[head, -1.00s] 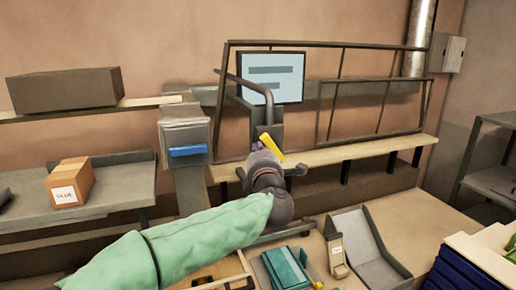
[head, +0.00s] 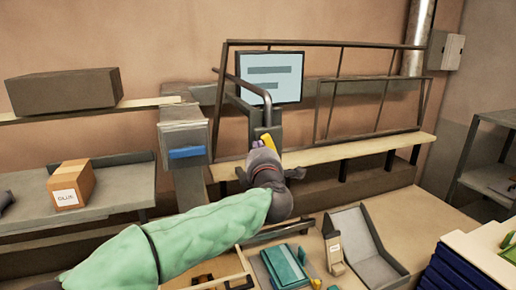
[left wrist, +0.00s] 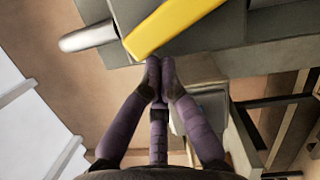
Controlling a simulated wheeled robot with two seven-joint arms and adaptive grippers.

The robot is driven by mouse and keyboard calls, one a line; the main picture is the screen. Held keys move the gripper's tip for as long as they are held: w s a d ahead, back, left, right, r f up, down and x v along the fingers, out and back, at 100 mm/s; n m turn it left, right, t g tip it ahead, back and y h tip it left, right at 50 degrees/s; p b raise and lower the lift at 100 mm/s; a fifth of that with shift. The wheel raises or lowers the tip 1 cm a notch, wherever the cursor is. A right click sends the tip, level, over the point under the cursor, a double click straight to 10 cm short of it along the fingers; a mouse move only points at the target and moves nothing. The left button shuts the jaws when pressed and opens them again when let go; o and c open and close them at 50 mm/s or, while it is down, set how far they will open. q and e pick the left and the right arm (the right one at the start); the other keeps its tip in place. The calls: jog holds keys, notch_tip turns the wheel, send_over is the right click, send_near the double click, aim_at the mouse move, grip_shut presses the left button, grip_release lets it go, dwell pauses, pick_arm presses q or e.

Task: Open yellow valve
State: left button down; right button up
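The yellow valve handle (head: 266,140) is on the grey post below the bent pipe, in front of the screen. Only a small part of it shows in the head view; my left gripper (head: 262,152) covers the rest. In the left wrist view the yellow handle (left wrist: 175,24) is a flat bar slanting across the top, just beyond my fingertips. My left gripper's purple fingers (left wrist: 159,68) are drawn together with nothing visible between them. Their tips are at or very near the bar's lower edge; I cannot tell if they touch. My right gripper is not in view.
A grey box with a blue flap (head: 187,152) stands left of the post. A metal rail frame (head: 330,90) runs behind to the right.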

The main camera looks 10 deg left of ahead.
pick_arm(q)
jog(key=shift+w+d+r+p, duration=0.25)
jog(key=shift+d+r+p, duration=0.15)
jog(key=shift+r, duration=0.15)
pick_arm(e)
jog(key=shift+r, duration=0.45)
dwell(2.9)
pick_arm(q)
jog(key=shift+a, duration=0.1)
dwell(0.9)
